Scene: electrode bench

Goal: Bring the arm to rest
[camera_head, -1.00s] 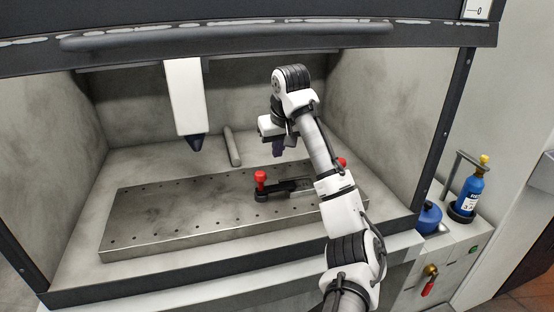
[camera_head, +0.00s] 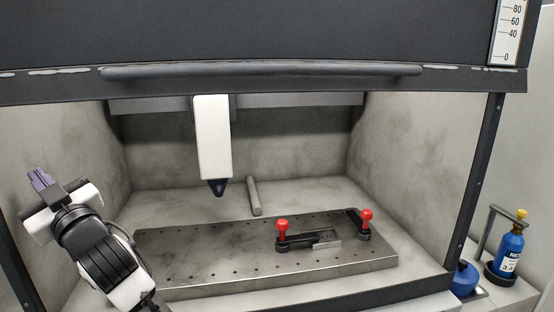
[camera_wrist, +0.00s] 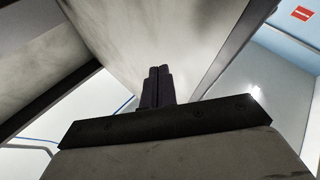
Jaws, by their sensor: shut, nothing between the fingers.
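My gripper (camera_head: 42,180) is at the left of the head view, in front of the hood's left side and pointing up. Its dark fingers are together with nothing between them. In the wrist view the closed fingers (camera_wrist: 157,88) point up, with a pale panel behind them. My arm shows only in its last links at the lower left of the head view; the rest is out of the picture.
A perforated metal plate (camera_head: 190,252) lies in the hood, with two red-knobbed clamps (camera_head: 282,226) (camera_head: 366,216) and a small metal block (camera_head: 327,244) at its right. A white tool head (camera_head: 213,140) hangs above. A grey rod (camera_head: 254,196) lies behind. A blue bottle (camera_head: 510,250) stands outside right.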

